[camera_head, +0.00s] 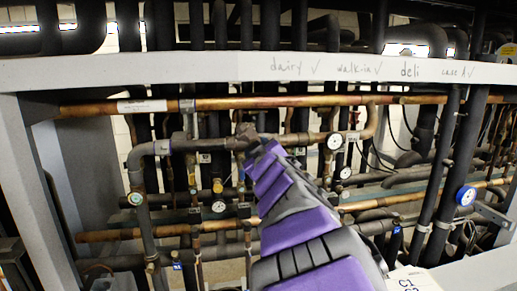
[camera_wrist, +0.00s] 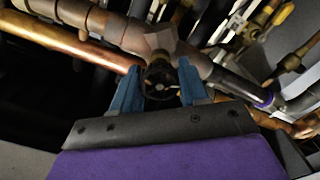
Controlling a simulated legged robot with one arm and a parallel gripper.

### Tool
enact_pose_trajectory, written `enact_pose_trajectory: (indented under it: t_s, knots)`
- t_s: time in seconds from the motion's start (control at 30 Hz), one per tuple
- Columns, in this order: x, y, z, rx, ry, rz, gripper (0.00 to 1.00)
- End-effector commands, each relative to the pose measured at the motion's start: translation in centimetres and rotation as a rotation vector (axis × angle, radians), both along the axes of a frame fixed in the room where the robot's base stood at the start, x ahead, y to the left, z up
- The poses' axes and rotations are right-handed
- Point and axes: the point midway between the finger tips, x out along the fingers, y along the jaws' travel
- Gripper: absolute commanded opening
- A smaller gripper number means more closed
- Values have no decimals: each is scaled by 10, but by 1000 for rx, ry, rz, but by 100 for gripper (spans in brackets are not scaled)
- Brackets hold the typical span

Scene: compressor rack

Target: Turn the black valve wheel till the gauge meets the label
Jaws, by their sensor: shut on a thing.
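The black valve wheel (camera_wrist: 160,84) sits between the two blue fingers of my gripper (camera_wrist: 158,88) in the wrist view, below a grey valve body on the pipe. The fingers are shut on the wheel, one on each side. In the head view my purple and black arm reaches up to the pipe joint and hides the wheel and fingertips. A white-faced gauge (camera_head: 335,141) is just right of the arm's end. Its needle and any mark are too small to read. Which gauge belongs to this wheel I cannot tell.
A copper pipe (camera_head: 230,103) runs across above the valve, under a pale beam (camera_head: 230,67) with handwriting. More gauges show, such as a small dial (camera_head: 219,206) and a blue-rimmed gauge (camera_head: 466,196). Dense pipes surround the arm. A white card (camera_head: 412,280) is at the lower right.

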Motion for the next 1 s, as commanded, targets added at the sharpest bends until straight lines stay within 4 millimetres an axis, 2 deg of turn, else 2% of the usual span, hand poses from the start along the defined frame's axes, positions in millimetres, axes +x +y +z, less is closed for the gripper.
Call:
enact_pose_trajectory:
  t_s: [0.4,0.9,0.93,1.0]
  knots:
    - [0,1,0,-179,-51,1,13]
    - [0,1,-1,-198,-56,0,13]
    - [0,1,-1,-198,-56,0,45]
    - [0,1,-1,-198,-56,0,51]
